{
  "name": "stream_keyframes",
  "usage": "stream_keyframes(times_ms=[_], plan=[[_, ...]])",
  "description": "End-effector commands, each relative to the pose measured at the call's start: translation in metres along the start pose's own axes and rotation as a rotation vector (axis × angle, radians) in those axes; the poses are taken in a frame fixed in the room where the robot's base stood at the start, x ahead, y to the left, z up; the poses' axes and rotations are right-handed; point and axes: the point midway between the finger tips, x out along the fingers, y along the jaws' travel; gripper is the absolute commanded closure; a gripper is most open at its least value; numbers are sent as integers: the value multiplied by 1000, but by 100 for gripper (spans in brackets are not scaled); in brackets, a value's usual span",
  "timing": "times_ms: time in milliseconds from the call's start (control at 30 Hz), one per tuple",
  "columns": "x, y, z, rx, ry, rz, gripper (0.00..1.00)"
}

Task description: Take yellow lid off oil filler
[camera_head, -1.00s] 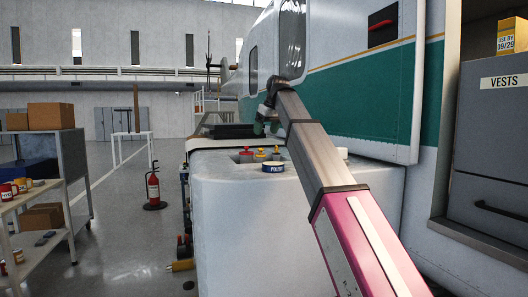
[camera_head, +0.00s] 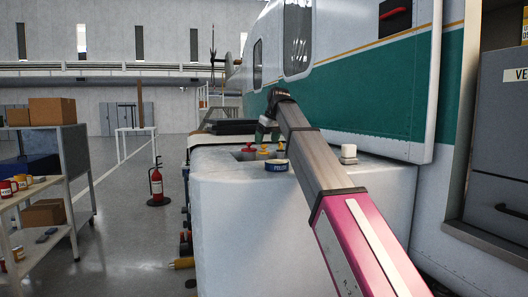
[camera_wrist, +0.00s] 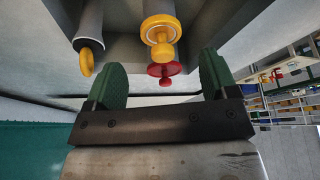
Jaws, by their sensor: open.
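In the wrist view a yellow round lid with a knob (camera_wrist: 160,30) sits on a grey neck, up and ahead of the gap between my fingers. A red knobbed cap (camera_wrist: 164,70) lies beyond it, seen between the fingertips. A yellow ring (camera_wrist: 87,63) sticks out of a grey tube to the left. My gripper (camera_wrist: 160,78) has green fingers, spread apart with nothing held. In the head view my gripper (camera_head: 266,130) is just behind the fittings, where a red cap (camera_head: 249,148) and small yellow parts (camera_head: 264,151) show; which yellow part is the lid is hard to tell.
A blue-banded tin (camera_head: 276,165) stands on the white housing's front edge (camera_head: 240,200). A small white object (camera_head: 348,152) is right of my arm. The aircraft side (camera_head: 360,110) rises close on the right. A fire extinguisher (camera_head: 156,185) and shelves (camera_head: 45,190) stand left.

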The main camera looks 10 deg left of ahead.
Motion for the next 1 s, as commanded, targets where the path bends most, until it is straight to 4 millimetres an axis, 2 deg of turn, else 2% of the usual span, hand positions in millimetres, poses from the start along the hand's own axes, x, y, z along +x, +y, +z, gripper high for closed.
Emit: stream_keyframes(times_ms=[300, 533, 567, 600, 700, 1000], plan=[[42, -3, -1, 0, -2, -1, 21], [43, -2, -1, 0, -1, 0, 21], [43, -2, -1, 0, -1, 0, 27], [43, -2, -1, 0, -1, 0, 40], [43, -2, -1, 0, -1, 0, 70], [43, -2, -1, 0, -1, 0, 71]])
